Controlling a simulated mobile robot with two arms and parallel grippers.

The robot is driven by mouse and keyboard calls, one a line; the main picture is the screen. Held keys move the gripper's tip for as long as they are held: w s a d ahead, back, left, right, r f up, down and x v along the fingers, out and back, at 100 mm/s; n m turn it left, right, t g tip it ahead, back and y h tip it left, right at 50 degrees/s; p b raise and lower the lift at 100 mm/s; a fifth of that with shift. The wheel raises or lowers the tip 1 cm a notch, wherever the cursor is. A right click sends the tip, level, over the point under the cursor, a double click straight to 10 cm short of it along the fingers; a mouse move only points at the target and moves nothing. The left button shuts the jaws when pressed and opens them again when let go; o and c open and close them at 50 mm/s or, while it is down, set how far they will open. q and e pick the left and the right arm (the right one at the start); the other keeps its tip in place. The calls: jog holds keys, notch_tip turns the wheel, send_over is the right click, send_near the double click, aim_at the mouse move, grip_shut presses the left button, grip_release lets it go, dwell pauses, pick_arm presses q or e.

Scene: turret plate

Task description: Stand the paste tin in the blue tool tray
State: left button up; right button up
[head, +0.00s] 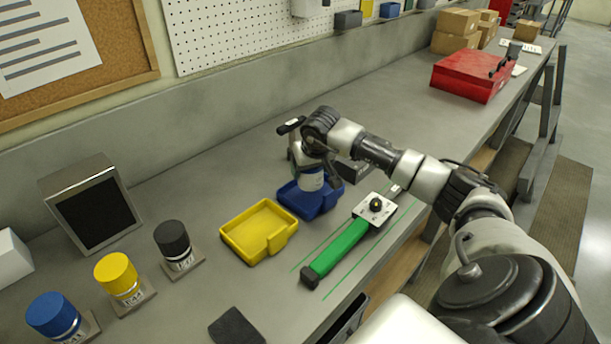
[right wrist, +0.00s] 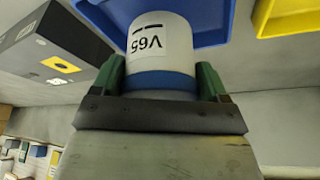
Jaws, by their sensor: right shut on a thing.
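The paste tin (head: 312,181), blue with a white label, is in my right gripper (head: 314,165). In the right wrist view the tin (right wrist: 160,50) shows its label, which reads V65 upside down, and the green-padded fingers (right wrist: 165,82) are shut on its sides. The blue tool tray (head: 325,204) lies on the bench directly under the tin. In the right wrist view the tray (right wrist: 205,28) shows behind the tin. The tin looks upright and its lower end is within the tray's outline; I cannot tell whether it touches the tray floor. My left gripper is not in view.
A yellow tray (head: 238,244) lies left of the blue tray. A green-handled tool (head: 342,248) lies in front, between green lines. Blue (head: 52,315), yellow (head: 116,273) and black (head: 172,238) tins stand at left by a dark-screened box (head: 92,211). A red toolbox (head: 468,78) is farther back.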

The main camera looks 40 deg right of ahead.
aim_at(312, 178)
jog(key=shift+f, duration=0.25)
jog(key=f+b, duration=0.2)
jog(key=f, duration=0.1)
jog(key=shift+s+f, duration=0.1)
jog(key=shift+s, duration=0.25)
jog(key=shift+w+a, duration=0.1)
jog(key=shift+f, duration=0.1)
jog(key=o, duration=1)
jog(key=shift+c, duration=0.2)
jog(key=o, duration=0.3)
jog(key=shift+o, duration=0.2)
jog(key=shift+r, duration=0.2)
jog(key=shift+r+b, duration=0.3)
jog(key=shift+r, duration=0.05)
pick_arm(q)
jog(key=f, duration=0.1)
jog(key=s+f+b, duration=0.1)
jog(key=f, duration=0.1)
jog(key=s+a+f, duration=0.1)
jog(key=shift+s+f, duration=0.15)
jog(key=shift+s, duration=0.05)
pick_arm(e)
jog(key=v, duration=1.1)
jog(key=shift+s, duration=0.35)
